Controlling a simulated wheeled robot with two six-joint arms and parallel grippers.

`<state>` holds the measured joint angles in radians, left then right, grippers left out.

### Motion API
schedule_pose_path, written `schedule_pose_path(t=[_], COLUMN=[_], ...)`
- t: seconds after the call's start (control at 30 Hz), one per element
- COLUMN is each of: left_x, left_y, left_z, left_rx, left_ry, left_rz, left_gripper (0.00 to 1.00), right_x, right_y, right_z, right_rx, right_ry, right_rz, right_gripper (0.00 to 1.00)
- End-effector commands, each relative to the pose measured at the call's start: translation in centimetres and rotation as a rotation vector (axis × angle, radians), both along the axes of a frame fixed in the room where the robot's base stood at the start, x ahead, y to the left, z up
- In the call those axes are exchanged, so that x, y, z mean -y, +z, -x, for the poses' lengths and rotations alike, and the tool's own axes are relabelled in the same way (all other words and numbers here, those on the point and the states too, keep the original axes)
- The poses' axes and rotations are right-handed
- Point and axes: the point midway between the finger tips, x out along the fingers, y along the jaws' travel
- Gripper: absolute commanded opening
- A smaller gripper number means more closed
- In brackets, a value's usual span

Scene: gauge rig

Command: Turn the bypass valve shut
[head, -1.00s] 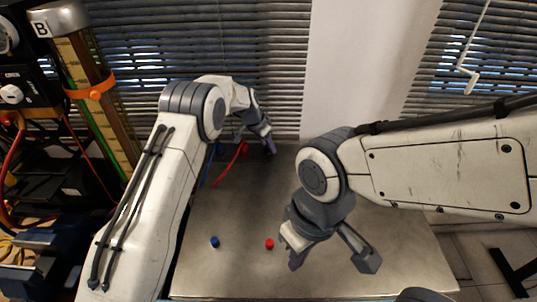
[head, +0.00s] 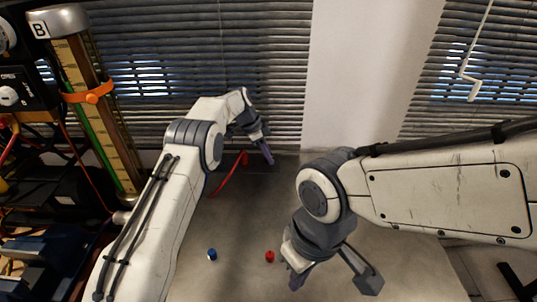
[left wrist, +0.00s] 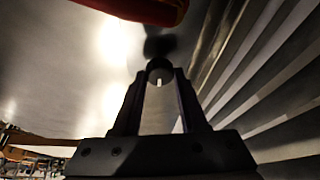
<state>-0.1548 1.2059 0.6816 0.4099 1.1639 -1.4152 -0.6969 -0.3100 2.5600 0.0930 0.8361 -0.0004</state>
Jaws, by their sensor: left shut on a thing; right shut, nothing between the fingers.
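My left gripper (head: 268,157) is low over the back of the metal table, near the blinds. In the left wrist view its two fingers (left wrist: 161,85) are shut on a small dark round part (left wrist: 160,66), only partly visible. I cannot tell whether this part belongs to the bypass valve, and no valve is clearly recognisable. A curved red tube or handle (head: 228,178) lies left of the left gripper. A red piece (left wrist: 148,8) crosses the top of the wrist view, apart from the fingers. My right gripper (head: 297,281) is shut and empty over the front of the table.
A small blue cap (head: 211,254) and a red cap (head: 270,256) stand on the table (head: 235,225), the red one just left of my right gripper. A gauge column marked B (head: 95,110), with an orange clamp (head: 90,93), stands at left. Blinds (head: 265,60) close off the back.

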Motion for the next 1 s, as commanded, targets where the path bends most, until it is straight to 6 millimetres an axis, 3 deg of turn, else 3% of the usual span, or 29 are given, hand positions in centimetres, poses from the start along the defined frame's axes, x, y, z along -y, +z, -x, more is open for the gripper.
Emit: schedule_pose_path(t=[0.4,0.43,0.5,0.83,1.0], left_x=[-0.1,-0.1,-0.1,-0.1,-0.8], left_y=[0.0,0.0,0.0,0.1,1.9], left_z=[0.0,0.0,0.0,0.0,0.0], left_rx=[0.001,0.001,0.001,0.001,0.004], left_ry=[-0.007,-0.007,-0.007,-0.006,-0.005], left_rz=[-0.002,-0.002,-0.002,-0.001,-0.001], left_gripper=[0.0,0.5,0.72,0.72,0.72], right_x=[0.0,0.0,0.0,0.0,0.0], right_y=[0.0,0.0,0.0,0.0,-0.4], right_z=[0.0,0.0,0.0,0.0,0.0], right_rx=[0.0,0.0,0.0,0.0,0.0], right_ry=[0.0,0.0,0.0,0.0,0.0], right_rz=[0.0,0.0,0.0,0.0,0.0], right_gripper=[0.0,0.0,0.0,0.0,0.0])
